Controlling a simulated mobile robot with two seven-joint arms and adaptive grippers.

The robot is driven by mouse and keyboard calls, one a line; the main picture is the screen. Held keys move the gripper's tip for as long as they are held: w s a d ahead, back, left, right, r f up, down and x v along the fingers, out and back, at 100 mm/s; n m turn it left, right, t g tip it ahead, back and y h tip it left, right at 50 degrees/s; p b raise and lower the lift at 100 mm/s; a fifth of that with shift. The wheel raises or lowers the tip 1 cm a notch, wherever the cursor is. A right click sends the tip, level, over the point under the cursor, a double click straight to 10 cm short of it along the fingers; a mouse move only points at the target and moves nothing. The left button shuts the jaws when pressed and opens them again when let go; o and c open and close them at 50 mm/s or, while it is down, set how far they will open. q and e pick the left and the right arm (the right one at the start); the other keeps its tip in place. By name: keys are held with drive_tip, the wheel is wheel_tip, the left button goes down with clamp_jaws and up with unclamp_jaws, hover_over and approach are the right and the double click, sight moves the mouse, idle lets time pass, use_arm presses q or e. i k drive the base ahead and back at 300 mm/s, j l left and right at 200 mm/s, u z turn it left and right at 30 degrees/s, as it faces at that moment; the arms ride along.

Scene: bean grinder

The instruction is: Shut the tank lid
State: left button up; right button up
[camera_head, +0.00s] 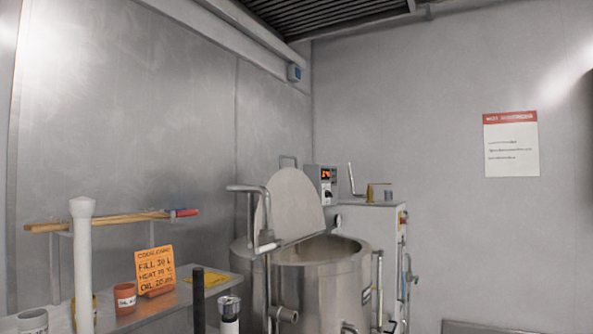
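The steel tank (327,284) stands upright in the lower middle of the head view. Its round lid (294,207) is raised and leans up at the tank's left and back side, so the tank mouth (322,247) is open. A bent metal handle (266,221) stands at the left edge of the lid. The lower part of the tank is cut off by the frame. Neither of my grippers shows in this view.
A grey cabinet (383,248) with a lever on top stands right of the tank. A bench (150,308) at lower left holds an orange sign (155,271) and a red-brown cup (125,296). A white post (83,262) and a black post (198,298) rise in front.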

sight(298, 212)
drive_tip(key=i+l+u, duration=0.1)
drive_tip(key=l, duration=0.3)
drive_tip(key=i+l+u, duration=0.1)
drive_tip(key=l, duration=0.3)
drive_tip(key=i+l+u, duration=0.1)
drive_tip(key=i+l, duration=0.15)
drive_tip(key=l, duration=0.15)
drive_tip(key=i+l+u, duration=0.1)
drive_tip(key=l, duration=0.35)
drive_tip(key=i+l, duration=0.15)
drive_tip(key=l, duration=0.25)
drive_tip(key=u, duration=0.05)
